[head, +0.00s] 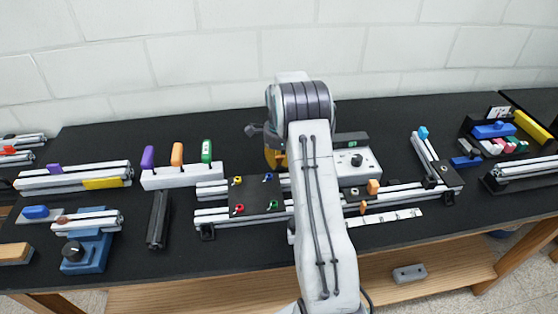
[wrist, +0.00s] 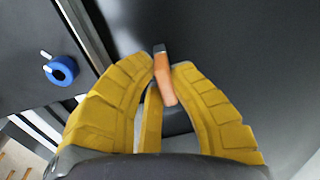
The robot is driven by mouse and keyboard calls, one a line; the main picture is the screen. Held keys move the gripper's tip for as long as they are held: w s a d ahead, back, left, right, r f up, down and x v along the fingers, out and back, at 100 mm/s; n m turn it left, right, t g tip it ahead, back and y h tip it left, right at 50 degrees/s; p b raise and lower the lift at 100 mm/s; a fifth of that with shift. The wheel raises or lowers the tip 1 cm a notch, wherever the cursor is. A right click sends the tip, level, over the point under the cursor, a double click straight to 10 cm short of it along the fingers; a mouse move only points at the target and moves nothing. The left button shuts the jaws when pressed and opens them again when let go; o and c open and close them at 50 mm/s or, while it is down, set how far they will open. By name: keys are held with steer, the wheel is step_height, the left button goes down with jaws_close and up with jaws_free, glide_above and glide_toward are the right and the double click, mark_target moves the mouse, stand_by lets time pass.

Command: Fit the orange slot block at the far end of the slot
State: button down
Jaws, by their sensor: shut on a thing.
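My gripper (wrist: 163,68), with its yellow fingers, is shut on a small orange block (wrist: 165,86) with a dark grey tip in the wrist view. In the head view my gripper (head: 274,158) is partly hidden behind my arm, above the black table behind the frame, and the held block cannot be seen. The slotted extrusion frame (head: 211,215) runs left to right, its middle hidden by my arm. Another orange block (head: 374,187) sits on its right part, and a small orange piece (head: 363,207) is by the scale strip (head: 400,215).
A black plate (head: 256,195) with coloured knobs covers part of the frame; its blue knob (wrist: 61,71) shows in the wrist view. A white rack (head: 182,177) holds purple, orange and green pieces. A white box with a black knob (head: 357,160) stands right of my arm.

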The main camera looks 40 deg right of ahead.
steer(key=shift+f, duration=0.15)
steer(key=c, duration=1.3)
jaws_free()
